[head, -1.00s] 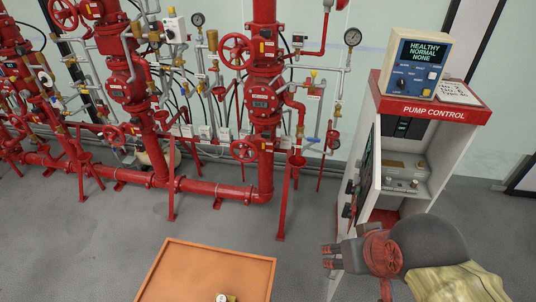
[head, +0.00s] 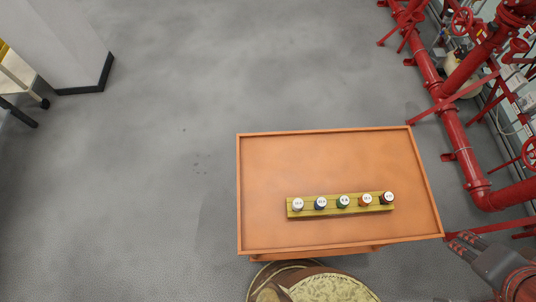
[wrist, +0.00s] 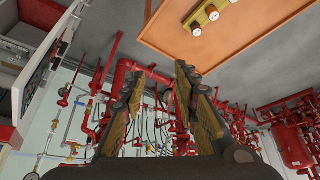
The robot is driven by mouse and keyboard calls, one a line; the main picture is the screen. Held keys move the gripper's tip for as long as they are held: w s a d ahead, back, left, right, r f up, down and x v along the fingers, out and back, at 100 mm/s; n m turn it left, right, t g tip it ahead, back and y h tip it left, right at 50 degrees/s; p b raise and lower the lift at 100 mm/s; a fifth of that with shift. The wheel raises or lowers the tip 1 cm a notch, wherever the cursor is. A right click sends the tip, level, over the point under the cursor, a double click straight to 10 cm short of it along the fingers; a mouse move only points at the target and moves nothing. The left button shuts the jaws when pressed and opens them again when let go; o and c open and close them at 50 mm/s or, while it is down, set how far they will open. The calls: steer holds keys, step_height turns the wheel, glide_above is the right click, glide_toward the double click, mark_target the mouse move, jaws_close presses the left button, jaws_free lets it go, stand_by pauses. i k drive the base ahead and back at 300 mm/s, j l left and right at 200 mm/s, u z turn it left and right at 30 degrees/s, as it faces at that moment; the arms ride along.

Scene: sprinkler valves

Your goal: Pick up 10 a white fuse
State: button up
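A wooden rack (head: 340,214) lies on the orange tray-like table (head: 320,160) in the head view. It holds several upright fuses with white, labelled tops in a row; the labels are too small to read surely. The leftmost fuse (head: 298,204) has a pale, whitish body; the others look blue, green, orange-red and dark. In the wrist view part of the rack (wrist: 205,14) shows at the top with fuse tops. My gripper (head: 466,243) is at the lower right of the head view, right of the table. Its fingers (wrist: 161,75) are apart and empty in the wrist view.
Red pipework (head: 455,130) runs along the right side. A white column (head: 55,45) stands at the upper left. Grey floor (head: 150,180) is clear left of and behind the table. In the wrist view a white cabinet (wrist: 40,70) stands at the left.

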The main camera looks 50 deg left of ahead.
mark_target(297, 205)
steer(key=k+u, duration=0.1)
steer(key=u, duration=1.6)
steer(key=k+l+z, duration=0.3)
steer(key=k+l, duration=0.2)
steer(key=l, duration=0.3)
steer(key=k+l+z, duration=0.15)
steer(key=l, duration=0.25)
steer(key=k, duration=0.1)
